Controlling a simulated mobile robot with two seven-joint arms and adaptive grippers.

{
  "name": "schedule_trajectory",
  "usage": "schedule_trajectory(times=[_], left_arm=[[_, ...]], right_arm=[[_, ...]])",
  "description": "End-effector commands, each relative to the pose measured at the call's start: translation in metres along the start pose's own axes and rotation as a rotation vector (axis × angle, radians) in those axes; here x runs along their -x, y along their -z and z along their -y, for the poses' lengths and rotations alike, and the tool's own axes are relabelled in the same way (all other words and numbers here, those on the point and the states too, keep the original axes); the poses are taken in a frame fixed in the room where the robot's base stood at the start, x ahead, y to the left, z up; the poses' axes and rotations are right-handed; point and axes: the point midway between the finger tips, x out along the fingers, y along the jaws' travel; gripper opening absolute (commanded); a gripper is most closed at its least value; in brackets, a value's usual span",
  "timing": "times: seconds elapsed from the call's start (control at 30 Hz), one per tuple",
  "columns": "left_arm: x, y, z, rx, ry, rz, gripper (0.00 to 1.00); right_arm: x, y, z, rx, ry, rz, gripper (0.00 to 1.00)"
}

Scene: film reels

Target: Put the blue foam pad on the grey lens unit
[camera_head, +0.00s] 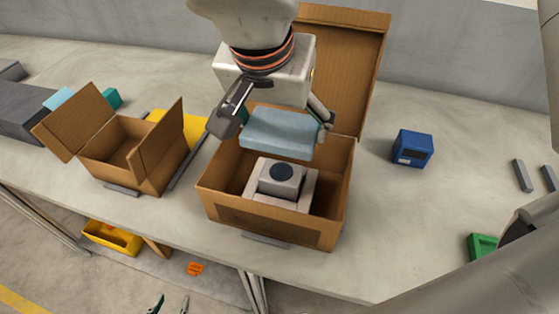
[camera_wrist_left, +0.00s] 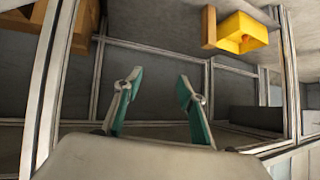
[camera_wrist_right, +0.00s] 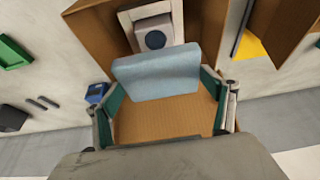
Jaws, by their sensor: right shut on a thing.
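The light-blue foam pad (camera_head: 277,133) is held between the fingers of my right gripper (camera_head: 272,122), above the open cardboard box. In the right wrist view the pad (camera_wrist_right: 156,73) spans the gap between the fingers (camera_wrist_right: 160,92). The grey lens unit (camera_head: 281,180), with a dark round lens on top, sits in the box below and slightly in front of the pad. It also shows past the pad in the right wrist view (camera_wrist_right: 154,32). The pad and unit look apart. My left gripper (camera_head: 169,303) is open and empty, low in front of the table (camera_wrist_left: 157,92).
The large cardboard box (camera_head: 289,227) has its lid standing up at the back. A smaller open box (camera_head: 153,176) stands to its left, a blue device (camera_head: 413,148) to its right. A green container (camera_head: 482,246) lies at the right. A yellow bin (camera_head: 112,237) sits below the table.

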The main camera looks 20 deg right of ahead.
Motion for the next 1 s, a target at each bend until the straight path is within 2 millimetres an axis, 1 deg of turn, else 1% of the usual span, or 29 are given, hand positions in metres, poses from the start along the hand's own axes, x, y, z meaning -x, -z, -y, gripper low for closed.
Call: schedule_trajectory(times=[0.03, 0.1, 0.2, 0.47, 0.7, 0.77, 1.0], left_arm=[[-0.002, 0.001, 0.001, -0.002, 0.002, -0.005, 0.4], [-0.003, 0.007, 0.003, -0.004, 0.006, -0.016, 0.4], [-0.004, 0.012, 0.005, -0.007, 0.01, -0.026, 0.4], [-0.005, 0.011, 0.006, -0.008, 0.011, -0.026, 0.4], [-0.006, 0.005, 0.006, -0.011, 0.012, -0.019, 0.4], [-0.006, 0.005, 0.007, -0.012, 0.012, -0.019, 0.4], [-0.006, 0.007, 0.007, -0.013, 0.013, -0.021, 0.4]], right_arm=[[-0.013, -0.006, -0.001, 0.004, -0.004, 0.005, 0.68], [-0.026, -0.011, -0.001, 0.004, -0.004, 0.004, 0.68], [-0.039, -0.017, 0.0, 0.003, -0.001, 0.003, 0.68], [-0.054, -0.023, 0.0, 0.002, 0.0, 0.0, 0.68], [-0.085, -0.036, 0.0, 0.003, -0.001, 0.002, 0.68], [-0.087, -0.036, 0.0, 0.001, -0.001, 0.001, 0.68], [-0.087, -0.036, 0.0, 0.001, 0.001, -0.001, 0.68]])
